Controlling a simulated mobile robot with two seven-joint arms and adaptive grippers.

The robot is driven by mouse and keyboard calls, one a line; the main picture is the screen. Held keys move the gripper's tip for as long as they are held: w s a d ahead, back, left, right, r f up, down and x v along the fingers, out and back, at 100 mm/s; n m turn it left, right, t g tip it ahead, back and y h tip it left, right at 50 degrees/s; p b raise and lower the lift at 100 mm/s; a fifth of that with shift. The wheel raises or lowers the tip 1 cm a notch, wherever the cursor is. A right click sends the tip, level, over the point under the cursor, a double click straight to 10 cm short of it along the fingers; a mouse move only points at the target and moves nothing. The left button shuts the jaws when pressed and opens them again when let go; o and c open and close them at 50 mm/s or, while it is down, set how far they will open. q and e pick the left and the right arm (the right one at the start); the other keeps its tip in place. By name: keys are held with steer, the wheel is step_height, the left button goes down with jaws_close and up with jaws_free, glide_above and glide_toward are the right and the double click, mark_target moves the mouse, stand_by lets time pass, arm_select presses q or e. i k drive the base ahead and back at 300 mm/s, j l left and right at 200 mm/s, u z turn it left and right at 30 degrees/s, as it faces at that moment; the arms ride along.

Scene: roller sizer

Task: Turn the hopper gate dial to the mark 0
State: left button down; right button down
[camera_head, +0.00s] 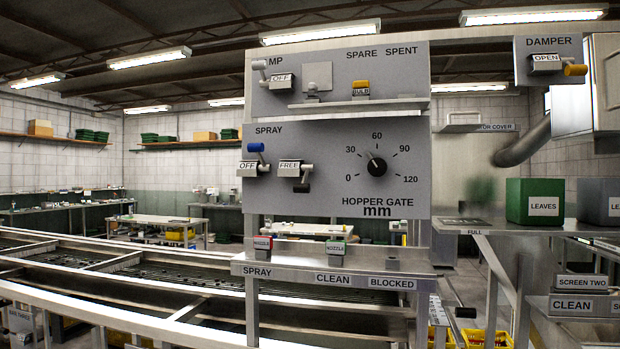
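The hopper gate dial (376,167) is a round black knob on the grey control panel (330,190), right of its middle. Marks 0, 30, 60, 90 and 120 run clockwise around it, with the mark 0 (348,178) at lower left. A small light pointer at the knob's upper left appears to face between 30 and 60; it is too small to read exactly. The label "HOPPER GATE mm" is below. Neither of my grippers is in view, and nothing touches the dial.
Left of the dial are a blue-handled spray lever (256,148) and a black-tipped lever (303,188) marked FREE. A shelf (360,105) juts out above, and a ledge (340,264) below. A green LEAVES bin (535,187) stands at right. The space before the dial is clear.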

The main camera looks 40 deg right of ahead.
mark_target(377, 167)
steer(key=z, duration=1.5)
